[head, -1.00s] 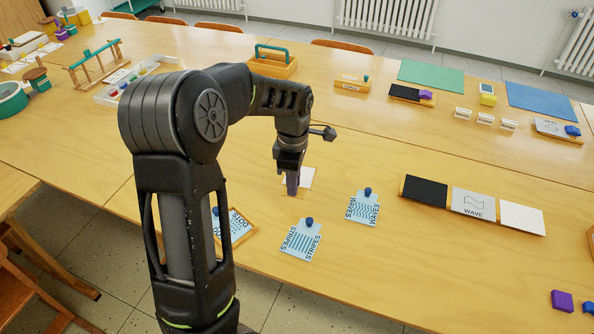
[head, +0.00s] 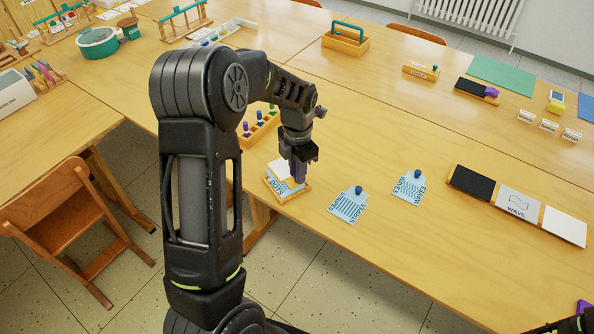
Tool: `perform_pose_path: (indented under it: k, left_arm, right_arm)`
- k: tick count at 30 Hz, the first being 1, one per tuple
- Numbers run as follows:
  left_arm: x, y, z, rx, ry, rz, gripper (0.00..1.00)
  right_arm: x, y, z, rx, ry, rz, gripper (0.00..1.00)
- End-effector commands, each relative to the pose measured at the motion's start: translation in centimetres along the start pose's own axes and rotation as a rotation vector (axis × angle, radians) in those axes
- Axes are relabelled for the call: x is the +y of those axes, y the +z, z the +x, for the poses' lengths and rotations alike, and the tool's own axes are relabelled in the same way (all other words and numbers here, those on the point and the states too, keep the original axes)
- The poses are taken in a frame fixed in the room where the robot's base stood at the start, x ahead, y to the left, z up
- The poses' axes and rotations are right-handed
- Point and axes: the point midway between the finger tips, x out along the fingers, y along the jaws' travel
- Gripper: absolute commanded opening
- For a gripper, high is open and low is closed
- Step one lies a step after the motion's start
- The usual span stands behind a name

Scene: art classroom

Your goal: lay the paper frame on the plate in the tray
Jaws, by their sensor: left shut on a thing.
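The tray (head: 292,197) is a small wooden one near the table's front edge. A light blue plate marked DOTS (head: 277,187) lies in it. The paper frame (head: 279,169) shows as a white sheet over the far part of the plate and tray. My left gripper (head: 298,176) points down at the sheet's right side, shut on a purple part, apparently the paper frame's grip. The fingers hide part of the sheet and plate. I cannot tell whether the sheet touches the plate.
Right of the tray lie a STRIPES plate (head: 348,205) and a WAVES plate (head: 410,187), both with blue knobs. A wooden holder with black, WAVE and white panels (head: 518,203) is farther right. A rack of coloured knobs (head: 258,127) stands behind my left arm. A chair (head: 62,212) is at left.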

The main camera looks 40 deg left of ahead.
Motion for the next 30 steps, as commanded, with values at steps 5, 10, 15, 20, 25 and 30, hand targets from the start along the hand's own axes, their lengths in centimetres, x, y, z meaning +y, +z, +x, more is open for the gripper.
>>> perform_pose_path:
  k: [5,10,15,20,25,30]
  left_arm:
    - [0.0,0.0,0.5,0.000,0.000,0.001,0.00]
    - [0.0,0.0,1.6,0.001,-0.001,0.001,0.00]
    - [0.0,-0.1,3.2,0.001,-0.001,0.001,0.00]
    - [0.0,0.0,4.7,0.000,0.000,0.001,0.00]
    - [0.0,0.0,5.8,0.000,0.000,0.002,0.00]
    - [0.0,0.0,6.2,0.000,-0.001,0.002,0.00]
  right_arm:
    - [0.1,0.0,0.3,0.001,-0.001,-0.001,0.55]
    - [0.3,-0.1,1.1,0.002,-0.003,-0.002,0.55]
    - [0.6,-0.2,2.0,0.005,-0.006,-0.005,0.55]
    - [0.9,-0.3,3.0,0.008,-0.009,-0.007,0.55]
    - [1.2,-0.3,3.7,0.008,-0.009,-0.007,0.55]
    - [1.3,-0.4,3.9,0.009,-0.009,-0.007,0.55]
